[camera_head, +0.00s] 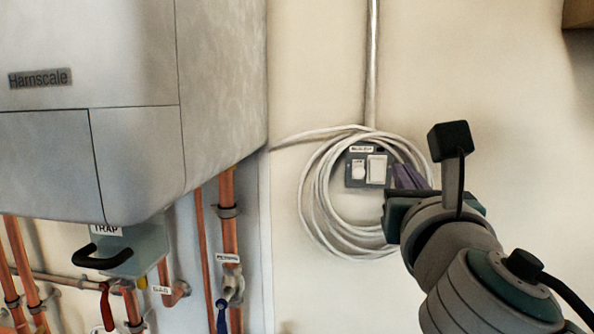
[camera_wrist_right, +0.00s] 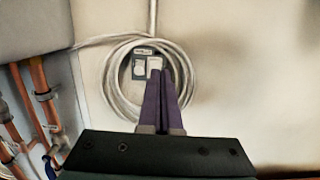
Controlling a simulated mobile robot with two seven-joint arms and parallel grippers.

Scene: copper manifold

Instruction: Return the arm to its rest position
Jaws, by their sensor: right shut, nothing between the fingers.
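My right gripper (camera_head: 402,177) comes in from the right in the head view, in front of the wall switch (camera_head: 367,168) and the coiled white cable (camera_head: 318,205). In the right wrist view, the purple fingers of the right gripper (camera_wrist_right: 167,75) are together, with nothing between them. Their tips overlap the lower right edge of the switch plate (camera_wrist_right: 139,68); I cannot tell whether they touch it. My left gripper is in neither view.
A grey boiler (camera_head: 140,60) fills the upper left. Copper pipes (camera_head: 229,215) with a blue-handled valve (camera_head: 222,318) run below it. A black-handled trap (camera_head: 100,258) hangs under the boiler. The wall right of the cable coil is bare, with a brown object (camera_head: 578,13) at the top right.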

